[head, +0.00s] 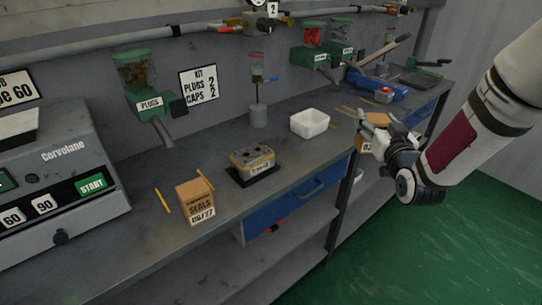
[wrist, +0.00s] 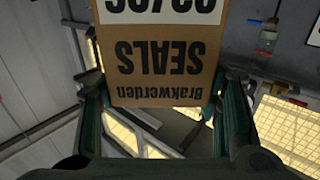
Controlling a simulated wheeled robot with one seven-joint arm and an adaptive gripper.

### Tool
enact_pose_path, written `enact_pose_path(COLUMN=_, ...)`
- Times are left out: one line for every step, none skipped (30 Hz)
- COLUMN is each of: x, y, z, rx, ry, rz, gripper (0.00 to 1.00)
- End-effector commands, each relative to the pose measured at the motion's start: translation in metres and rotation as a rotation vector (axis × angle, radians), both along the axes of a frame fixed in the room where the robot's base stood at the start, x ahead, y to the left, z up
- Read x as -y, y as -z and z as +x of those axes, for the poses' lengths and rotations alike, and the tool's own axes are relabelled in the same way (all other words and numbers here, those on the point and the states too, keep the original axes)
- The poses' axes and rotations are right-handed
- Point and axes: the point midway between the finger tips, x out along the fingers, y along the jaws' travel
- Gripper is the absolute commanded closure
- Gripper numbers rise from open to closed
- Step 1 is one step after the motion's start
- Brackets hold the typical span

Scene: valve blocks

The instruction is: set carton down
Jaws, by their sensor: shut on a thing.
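My gripper (head: 368,135) is shut on a brown carton (head: 378,119) at the right in the head view, near the bench's front edge. My gripper partly hides it there. In the wrist view the carton (wrist: 160,65) sits between the two fingers, its print "Brakwerden SEALS" upside down in the picture. Its white date label is cut off at the top edge. Whether the carton touches the bench I cannot tell. A second carton (head: 197,203), marked "SEALS 09/27", stands upright on the bench at the left front.
The grey bench (head: 225,160) bears a white tray (head: 309,122), a valve block on a black base (head: 252,167), yellow sticks (head: 162,201) and a grey stand (head: 258,115). A Corvolane machine (head: 60,180) is at left. Green dispensers (head: 140,95) hang behind. Bench room shows between tray and block.

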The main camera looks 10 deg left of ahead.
Motion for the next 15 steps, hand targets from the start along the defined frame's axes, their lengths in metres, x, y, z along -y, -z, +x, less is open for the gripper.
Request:
enact_pose_path(x=-0.017, y=0.011, z=0.003, rx=0.005, ry=-0.058, rz=0.0, gripper=0.8)
enact_pose_path(x=-0.029, y=0.013, z=0.001, rx=0.005, ry=-0.097, rz=0.0, gripper=0.8)
enact_pose_path(x=-0.044, y=0.016, z=-0.002, rx=0.005, ry=-0.148, rz=0.0, gripper=0.8)
enact_pose_path(x=-0.055, y=0.019, z=-0.005, rx=0.005, ry=-0.187, rz=0.0, gripper=0.8)
enact_pose_path(x=-0.066, y=0.021, z=-0.009, rx=0.005, ry=-0.225, rz=0.0, gripper=0.8)
enact_pose_path(x=-0.081, y=0.025, z=-0.015, rx=0.005, ry=-0.277, rz=-0.001, gripper=0.8)
enact_pose_path(x=-0.092, y=0.027, z=-0.02, rx=0.004, ry=-0.316, rz=-0.001, gripper=0.8)
enact_pose_path(x=-0.101, y=0.03, z=-0.025, rx=0.004, ry=-0.352, rz=-0.001, gripper=0.8)
enact_pose_path(x=-0.115, y=0.033, z=-0.032, rx=0.004, ry=-0.401, rz=-0.001, gripper=0.8)
enact_pose_path(x=-0.123, y=0.036, z=-0.038, rx=0.004, ry=-0.435, rz=-0.001, gripper=0.8)
enact_pose_path(x=-0.131, y=0.038, z=-0.043, rx=0.003, ry=-0.466, rz=-0.001, gripper=0.8)
enact_pose_path(x=-0.141, y=0.041, z=-0.051, rx=0.002, ry=-0.507, rz=-0.002, gripper=0.8)
enact_pose_path(x=-0.148, y=0.043, z=-0.056, rx=0.002, ry=-0.534, rz=-0.001, gripper=0.8)
enact_pose_path(x=-0.153, y=0.045, z=-0.061, rx=0.001, ry=-0.559, rz=-0.002, gripper=0.8)
enact_pose_path(x=-0.16, y=0.048, z=-0.067, rx=0.002, ry=-0.588, rz=-0.002, gripper=0.8)
